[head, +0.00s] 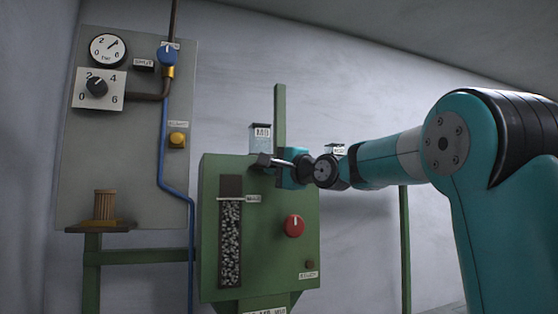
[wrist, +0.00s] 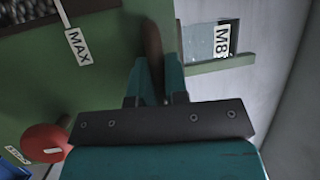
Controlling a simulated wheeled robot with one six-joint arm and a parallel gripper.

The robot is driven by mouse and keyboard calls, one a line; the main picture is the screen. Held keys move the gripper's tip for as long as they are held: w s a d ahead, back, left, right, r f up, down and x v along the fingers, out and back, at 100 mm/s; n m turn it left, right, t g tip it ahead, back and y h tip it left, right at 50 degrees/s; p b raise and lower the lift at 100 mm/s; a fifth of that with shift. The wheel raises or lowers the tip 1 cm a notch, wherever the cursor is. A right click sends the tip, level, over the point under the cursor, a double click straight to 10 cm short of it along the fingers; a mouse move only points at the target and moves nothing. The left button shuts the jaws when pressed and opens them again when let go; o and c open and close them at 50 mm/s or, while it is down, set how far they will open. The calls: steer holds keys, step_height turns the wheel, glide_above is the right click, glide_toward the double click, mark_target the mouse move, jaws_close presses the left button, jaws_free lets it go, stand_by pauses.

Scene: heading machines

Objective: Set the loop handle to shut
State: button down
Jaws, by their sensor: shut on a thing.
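My gripper (head: 284,166) is at the upper front of the green machine (head: 262,240), just below the clear M8 box. In the wrist view its two teal fingers (wrist: 158,72) are closed around a narrow brown bar (wrist: 153,42), which seems to be the loop handle. Most of this bar is hidden by the fingers, so its loop shape and exact angle cannot be told. In the head view a grey block with a light bar shows beside the fingers. No shut mark can be read beside the bar.
The M8 box (head: 260,135) and a green post (head: 280,115) stand close above my gripper. A red knob (head: 294,226) and a window of small parts (head: 230,240) are below.

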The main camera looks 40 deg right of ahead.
steer(key=shift+r, duration=0.1)
steer(key=c, duration=1.5)
jaws_free()
steer(key=o, duration=0.4)
steer(key=shift+w+d, duration=0.1)
steer(key=shift+w, duration=0.15)
steer(key=shift+c, duration=0.2)
steer(key=shift+s, duration=0.1)
steer(key=s+d+f+b, duration=0.2)
steer(key=s+b, duration=0.5)
steer(key=s, duration=1)
steer(key=shift+f, duration=0.5)
